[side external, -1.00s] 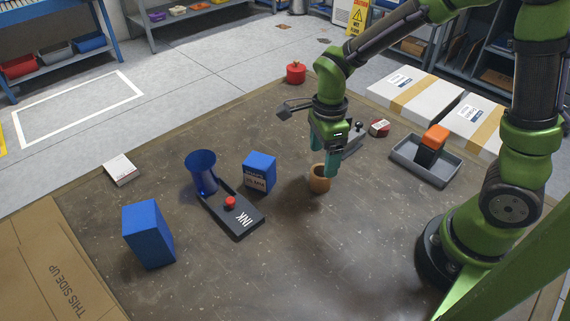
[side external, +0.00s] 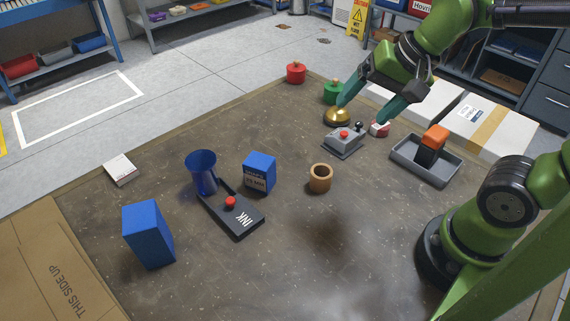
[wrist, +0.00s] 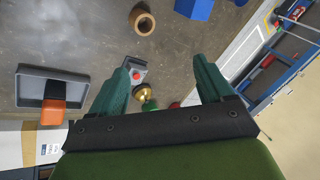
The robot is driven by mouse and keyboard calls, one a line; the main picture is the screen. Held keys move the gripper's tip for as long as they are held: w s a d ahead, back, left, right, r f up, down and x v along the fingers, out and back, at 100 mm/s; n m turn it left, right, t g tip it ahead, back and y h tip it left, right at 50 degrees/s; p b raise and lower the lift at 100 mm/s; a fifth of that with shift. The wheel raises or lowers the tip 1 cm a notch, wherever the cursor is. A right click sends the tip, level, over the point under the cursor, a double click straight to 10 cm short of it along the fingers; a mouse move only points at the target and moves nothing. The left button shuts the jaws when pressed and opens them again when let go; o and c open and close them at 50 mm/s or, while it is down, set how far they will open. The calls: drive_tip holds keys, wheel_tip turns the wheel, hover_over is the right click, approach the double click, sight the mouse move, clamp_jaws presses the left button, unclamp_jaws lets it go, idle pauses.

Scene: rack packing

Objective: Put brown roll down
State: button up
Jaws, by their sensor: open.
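The brown roll (side external: 320,178) stands upright on the dark work surface in the side view, its round hole facing up. It also shows in the wrist view (wrist: 142,22) near the top, clear of the fingers. My gripper (side external: 363,112) is open and empty, raised toward the back right, well apart from the roll. Its two green fingers (wrist: 168,80) stand wide apart in the wrist view with nothing held between them.
A grey box with a red button (side external: 344,139), a brass dome (side external: 337,117) and a small red-white box (side external: 380,129) lie near my gripper. A blue box (side external: 259,172) stands left of the roll. A grey tray (side external: 447,175) is at right. The surface in front of the roll is clear.

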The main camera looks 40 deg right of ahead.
drive_tip(key=s+n, duration=0.1)
drive_tip(key=r+n+t, duration=0.1)
drive_tip(key=n, duration=0.1)
drive_tip(key=s+n+t, duration=0.1)
drive_tip(key=n, duration=0.1)
drive_tip(key=shift+s+d+r, duration=0.2)
drive_tip(key=shift+s+r, duration=0.05)
drive_tip(key=shift+s, duration=0.05)
